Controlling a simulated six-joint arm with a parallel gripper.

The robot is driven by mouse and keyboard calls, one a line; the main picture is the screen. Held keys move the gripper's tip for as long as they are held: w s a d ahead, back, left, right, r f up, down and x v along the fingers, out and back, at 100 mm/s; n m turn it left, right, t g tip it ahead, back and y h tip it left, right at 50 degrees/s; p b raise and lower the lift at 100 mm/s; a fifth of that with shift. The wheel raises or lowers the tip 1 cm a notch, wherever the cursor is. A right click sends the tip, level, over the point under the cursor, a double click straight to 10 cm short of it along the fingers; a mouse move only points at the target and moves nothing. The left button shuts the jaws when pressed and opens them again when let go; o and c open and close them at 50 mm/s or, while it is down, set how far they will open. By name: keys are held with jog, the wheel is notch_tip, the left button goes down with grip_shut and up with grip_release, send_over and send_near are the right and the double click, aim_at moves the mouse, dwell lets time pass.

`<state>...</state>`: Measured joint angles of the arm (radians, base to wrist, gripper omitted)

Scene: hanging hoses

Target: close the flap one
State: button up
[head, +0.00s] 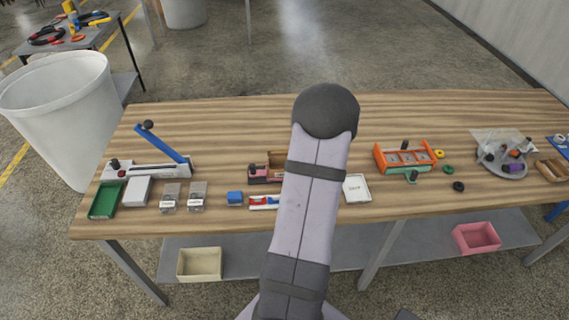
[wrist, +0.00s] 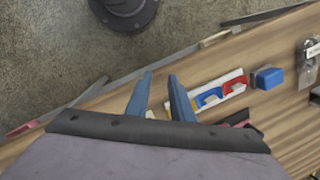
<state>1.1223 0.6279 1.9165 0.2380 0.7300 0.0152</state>
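No part is clearly readable as flap one. An orange frame (head: 405,157) with several openings and dark knobs stands on the bench right of my arm. A small pinkish-red fixture (head: 264,174) with a dark knob is partly hidden by my arm. A white holder with red and blue pieces (head: 264,202) lies in front of it and also shows in the wrist view (wrist: 215,96). My gripper (wrist: 160,75) shows two blue fingers, apart, with nothing seen between them. They are left of the white holder in that view. In the head view my arm hides the gripper.
A white base with a raised blue lever (head: 165,145) stands at the left of the wooden bench (head: 230,120). A blue block (head: 235,198), a white labelled card (head: 356,188) and a grey round tray (head: 505,160) lie on it. The back of the bench is mostly clear.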

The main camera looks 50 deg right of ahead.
jog(key=w+d+r+m+t+h, duration=0.2)
jog(key=w+d+r+m+t, duration=0.3)
jog(key=w+d+r+m, duration=0.5)
jog(key=shift+w+d+r+m+t, duration=0.3)
jog(key=shift+w+d+r+m, duration=0.25)
jog(key=shift+w, duration=1.65)
jog(key=shift+w+a, duration=0.1)
jog(key=shift+p+x, duration=0.95)
jog(key=shift+x, duration=2.55)
